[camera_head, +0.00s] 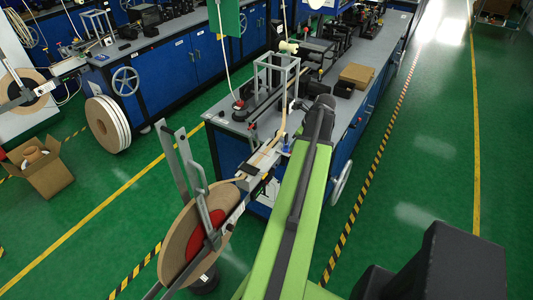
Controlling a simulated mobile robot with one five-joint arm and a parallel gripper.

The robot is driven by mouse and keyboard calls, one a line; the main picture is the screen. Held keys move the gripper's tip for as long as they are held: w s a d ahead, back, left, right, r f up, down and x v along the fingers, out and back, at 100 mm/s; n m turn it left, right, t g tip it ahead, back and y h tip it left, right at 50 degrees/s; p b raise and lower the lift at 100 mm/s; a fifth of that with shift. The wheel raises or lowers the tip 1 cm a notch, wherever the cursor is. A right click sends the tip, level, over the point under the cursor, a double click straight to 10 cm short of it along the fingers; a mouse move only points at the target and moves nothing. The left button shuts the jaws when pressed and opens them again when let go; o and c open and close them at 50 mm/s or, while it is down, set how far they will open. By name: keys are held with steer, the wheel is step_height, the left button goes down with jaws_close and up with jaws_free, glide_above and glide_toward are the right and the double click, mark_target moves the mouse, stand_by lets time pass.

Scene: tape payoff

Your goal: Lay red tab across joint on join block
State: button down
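My green arm reaches up from the bottom of the head view to a black joint beside the near bench. I cannot make out my gripper's fingers; they are hidden or out of sight beyond the arm. A large brown tape reel (179,243) with a red hub (207,234) stands on a metal holder at lower left. Tan tape (271,146) runs from the bench towards the reel, over a small pale block-like fixture (254,168) at the bench end, perhaps the join block. I cannot pick out the red tab with certainty.
The near blue bench (236,150) carries a metal frame (277,75), black devices and a brown box (356,76). Another bench (160,70) stands behind at left. A carton (40,176) sits on the floor at far left.

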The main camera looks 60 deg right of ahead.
steer(key=shift+w+d+f, duration=0.15)
steer(key=shift+w+d, duration=0.05)
step_height(320, 180, up, 6)
steer(key=w+d+f+p, duration=0.1)
steer(key=w+d+p, duration=0.15)
steer(key=p, duration=0.35)
steer(key=b, duration=0.8)
glide_toward(262, 153)
steer(key=shift+w+d+f, duration=0.2)
steer(key=shift+w+f, duration=0.45)
steer(key=shift+w, duration=0.25)
steer(key=shift+w+a, duration=0.1)
steer(key=shift+w, duration=0.25)
step_height(262, 153, down, 5)
steer(key=b, duration=0.4)
steer(key=shift+r+b, duration=0.25)
steer(key=shift+b, duration=0.05)
steer(key=c, duration=1.7)
jaws_free()
steer(key=shift+r, duration=0.1)
steer(key=shift+r, duration=0.1)
